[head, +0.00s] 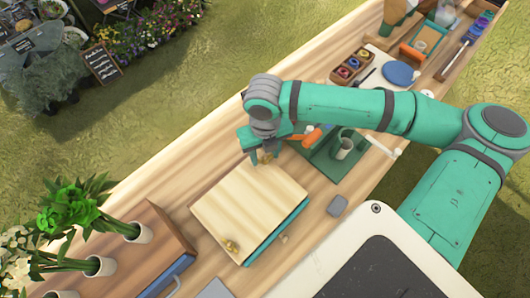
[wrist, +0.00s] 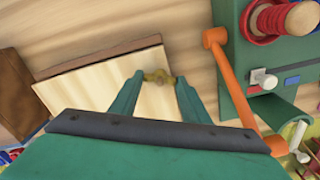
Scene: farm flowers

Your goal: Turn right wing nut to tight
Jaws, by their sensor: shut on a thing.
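A wooden press with a pale top board (head: 245,205) and a teal lower part lies on the bench. It carries two brass wing nuts. The right wing nut (head: 266,158) is at the board's far edge, partly hidden by my gripper (head: 262,156). The other wing nut (head: 231,246) stands at the near left edge. In the wrist view the board (wrist: 105,88) shows beneath my fingers. The right wing nut (wrist: 158,76) sits between the tips of my gripper (wrist: 159,82), which are shut on it from both sides. Whether it is tight cannot be seen.
A green unit with an orange handle (wrist: 222,75) and a red spool (wrist: 300,17) stands close to my gripper. Flowers in white pots (head: 105,266) and a wooden box (head: 150,245) are at left.

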